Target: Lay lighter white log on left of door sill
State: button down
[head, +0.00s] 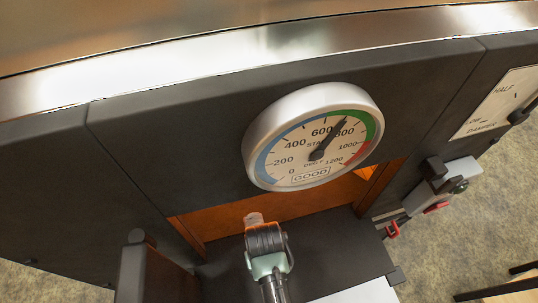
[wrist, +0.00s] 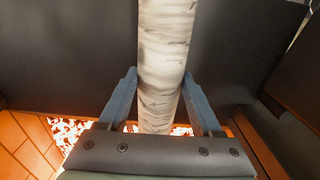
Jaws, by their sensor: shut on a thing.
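A white birch log (wrist: 163,50) with grey streaks runs lengthwise between the two blue fingers of my gripper (wrist: 160,78) in the wrist view. The gripper is shut on it. The log's far end is cut off by the top edge of the picture. In the head view my gripper (head: 266,240) is in front of the lit firebox opening, over a dark ledge (head: 335,250) that looks like the door sill. Only a small pale bit shows beyond the gripper there, and the log is mostly hidden. No second log shows for comparing shade.
A round gauge (head: 315,137) hangs above the opening, its needle between 600 and 800. The open firebox (head: 290,205) glows orange, and embers (wrist: 70,130) show in the wrist view. A dark post (head: 135,265) stands at left. A damper plate (head: 495,103) is at right.

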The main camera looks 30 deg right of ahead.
jog(key=shift+w+d+f, duration=0.1)
jog(key=shift+w+f, duration=0.05)
jog(key=shift+w, duration=0.15)
grip_release()
notch_tip(320, 180, up, 12)
jog(key=p, duration=0.3)
jog(key=shift+f, duration=0.25)
jog(key=shift+r, duration=0.25)
